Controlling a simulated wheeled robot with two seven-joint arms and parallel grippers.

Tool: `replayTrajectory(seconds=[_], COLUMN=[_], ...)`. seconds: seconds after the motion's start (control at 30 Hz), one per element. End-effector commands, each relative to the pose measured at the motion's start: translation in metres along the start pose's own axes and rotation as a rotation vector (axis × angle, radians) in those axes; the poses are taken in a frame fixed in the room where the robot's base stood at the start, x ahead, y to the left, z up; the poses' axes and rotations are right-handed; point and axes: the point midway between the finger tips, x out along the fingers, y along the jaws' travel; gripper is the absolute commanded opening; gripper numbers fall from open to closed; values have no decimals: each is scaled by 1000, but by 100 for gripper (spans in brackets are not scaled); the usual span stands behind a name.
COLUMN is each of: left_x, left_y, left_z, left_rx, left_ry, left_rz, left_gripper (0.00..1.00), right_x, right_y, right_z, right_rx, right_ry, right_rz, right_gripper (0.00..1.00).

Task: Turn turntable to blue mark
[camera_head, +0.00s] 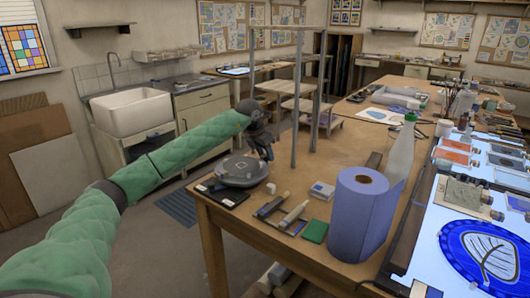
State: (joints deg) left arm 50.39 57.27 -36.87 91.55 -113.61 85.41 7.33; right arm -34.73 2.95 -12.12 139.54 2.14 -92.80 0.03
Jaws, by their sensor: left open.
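The turntable (238,172) is a round grey disc lying flat near the left end of the wooden table. A pale square outline shows on its top. I cannot make out a blue mark on it at this size. My left gripper (267,155) reaches in from the left on a green padded arm. It is open and points down at the turntable's right side. I cannot tell whether its fingers touch the rim. Part of the turntable's right edge is hidden behind the gripper. My right gripper is out of view.
A dark flat device (223,195) lies in front of the turntable.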

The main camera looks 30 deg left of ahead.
Motion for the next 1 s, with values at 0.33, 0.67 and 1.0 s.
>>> replayTrajectory(seconds=[0.33,0.67,1.0], left_x=[1,2,0], left_y=[0,1,18], left_z=[0,0,-1], left_rx=[0,-6,-145], left_ry=[0,-1,-3], left_rz=[0,3,61], left_gripper=[26,0,0], right_x=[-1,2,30], right_y=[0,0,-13], right_z=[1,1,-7], right_rx=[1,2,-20], right_ry=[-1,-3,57], right_rz=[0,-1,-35], right_gripper=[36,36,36])
